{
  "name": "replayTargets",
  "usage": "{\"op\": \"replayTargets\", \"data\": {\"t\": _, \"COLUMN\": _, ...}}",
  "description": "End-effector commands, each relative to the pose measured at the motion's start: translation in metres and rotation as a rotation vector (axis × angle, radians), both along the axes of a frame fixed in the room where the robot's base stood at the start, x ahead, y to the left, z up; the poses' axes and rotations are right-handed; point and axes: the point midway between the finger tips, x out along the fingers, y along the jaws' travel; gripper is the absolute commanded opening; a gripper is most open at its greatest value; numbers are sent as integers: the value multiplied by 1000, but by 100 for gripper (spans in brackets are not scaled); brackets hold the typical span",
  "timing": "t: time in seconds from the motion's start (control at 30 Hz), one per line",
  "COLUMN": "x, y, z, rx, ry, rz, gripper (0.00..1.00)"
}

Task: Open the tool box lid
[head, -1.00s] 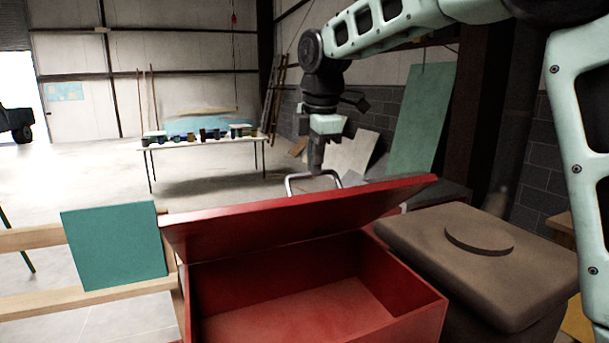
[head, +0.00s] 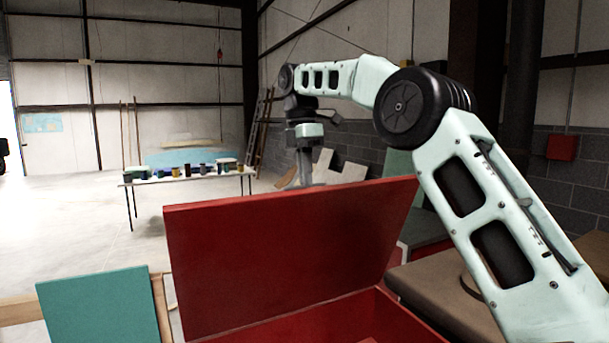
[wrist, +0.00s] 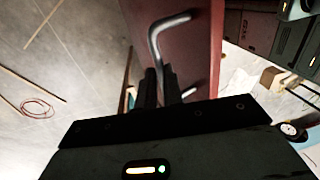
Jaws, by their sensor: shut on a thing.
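The red tool box (head: 385,318) is in the lower middle of the head view, only partly in frame. Its red lid (head: 290,250) is tilted up steeply, with the inner face toward the camera. The lid also shows in the wrist view (wrist: 195,55). A grey metal handle (wrist: 168,24) on the lid's outer face passes between my fingers. My gripper (wrist: 161,85) is shut on the handle. In the head view my gripper (head: 306,175) is at the lid's upper edge, where the lid hides the handle and fingertips.
A teal panel (head: 98,308) stands left of the box. A brown lidded box (head: 425,285) is on the right, partly behind my arm. A white table (head: 190,175) with several cans stands farther back. Open floor (head: 75,220) lies at the left.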

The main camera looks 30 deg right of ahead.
Motion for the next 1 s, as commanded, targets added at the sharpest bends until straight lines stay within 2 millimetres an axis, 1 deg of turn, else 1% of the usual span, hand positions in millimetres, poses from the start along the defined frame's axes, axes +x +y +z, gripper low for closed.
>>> {"op": "replayTargets", "data": {"t": 0.03, "x": 7, "y": -1, "z": -25, "rx": 0, "ry": 35, "rz": -1, "gripper": 0}}
{"op": "replayTargets", "data": {"t": 0.3, "x": 10, "y": -4, "z": -23, "rx": 0, "ry": 64, "rz": 1, "gripper": 0}}
{"op": "replayTargets", "data": {"t": 0.73, "x": 10, "y": -4, "z": -23, "rx": 1, "ry": 69, "rz": 1, "gripper": 0}}
{"op": "replayTargets", "data": {"t": 0.77, "x": 10, "y": -4, "z": -23, "rx": 1, "ry": 69, "rz": 2, "gripper": 14}}
{"op": "replayTargets", "data": {"t": 0.8, "x": 11, "y": -4, "z": -23, "rx": 1, "ry": 68, "rz": 2, "gripper": 25}}
{"op": "replayTargets", "data": {"t": 0.83, "x": 11, "y": -4, "z": -23, "rx": 1, "ry": 68, "rz": 2, "gripper": 33}}
{"op": "replayTargets", "data": {"t": 1.0, "x": 10, "y": -4, "z": -19, "rx": 1, "ry": 65, "rz": 2, "gripper": 33}}
